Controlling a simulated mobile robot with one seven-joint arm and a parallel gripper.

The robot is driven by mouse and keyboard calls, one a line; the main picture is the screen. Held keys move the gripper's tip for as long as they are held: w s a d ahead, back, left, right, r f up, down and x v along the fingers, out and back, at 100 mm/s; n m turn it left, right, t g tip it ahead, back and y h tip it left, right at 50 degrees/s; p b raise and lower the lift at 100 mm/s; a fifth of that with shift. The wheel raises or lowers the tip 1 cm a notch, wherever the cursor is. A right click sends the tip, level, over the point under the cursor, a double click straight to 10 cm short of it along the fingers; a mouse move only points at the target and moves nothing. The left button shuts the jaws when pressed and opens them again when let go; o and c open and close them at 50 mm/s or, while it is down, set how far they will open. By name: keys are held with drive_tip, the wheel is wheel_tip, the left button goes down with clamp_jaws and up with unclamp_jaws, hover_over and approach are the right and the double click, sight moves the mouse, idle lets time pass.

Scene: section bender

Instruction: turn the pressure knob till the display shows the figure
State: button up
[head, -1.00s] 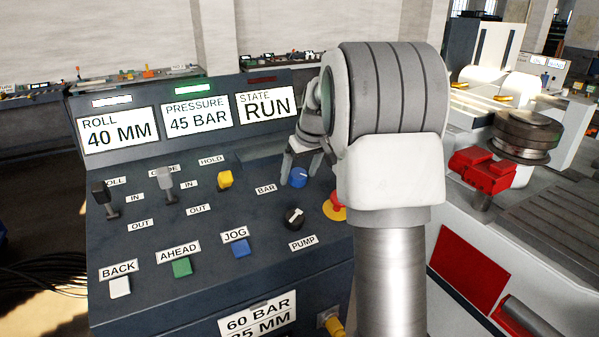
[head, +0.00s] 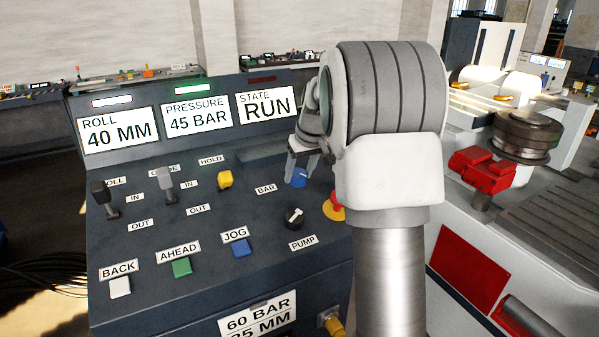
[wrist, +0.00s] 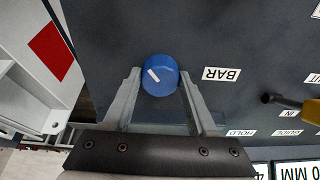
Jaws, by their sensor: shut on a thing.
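The pressure knob (head: 299,181) is blue, beside the BAR label (head: 266,189) on the sloping console. In the wrist view the knob (wrist: 160,77) shows a white pointer line slanting up-left. My gripper (head: 302,172) is down at the knob; in the wrist view my gripper (wrist: 161,74) has one finger on each side of it, shut on it. In the head view my fingers and arm partly hide the knob. The pressure display (head: 197,115) reads 45 BAR. A card (head: 257,315) on the console front reads 60 BAR, with a cut-off line below in MM.
The black PUMP knob (head: 293,217) and the red emergency button (head: 334,207) on yellow sit close to the blue knob. A yellow HOLD button (head: 225,180) and levers stand to the left. The roll display (head: 118,130) reads 40 MM and the state display (head: 266,105) reads RUN.

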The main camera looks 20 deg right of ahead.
drive_tip(key=m+p, duration=0.1)
drive_tip(key=m, duration=0.4)
drive_tip(key=shift+r+m, duration=0.1)
drive_tip(key=shift+m, duration=0.3)
drive_tip(key=m+p, duration=0.2)
drive_tip(key=m, duration=0.3)
drive_tip(key=shift+h, duration=0.4)
drive_tip(key=shift+m, duration=0.3)
drive_tip(key=o, duration=1.4)
drive_tip(key=shift+c, duration=0.2)
drive_tip(key=v, duration=1.7)
drive_tip(key=shift+r+b, duration=0.2)
drive_tip(key=shift+b, duration=0.1)
drive_tip(key=shift+w+a, duration=0.1)
drive_tip(key=shift+a, duration=0.05)
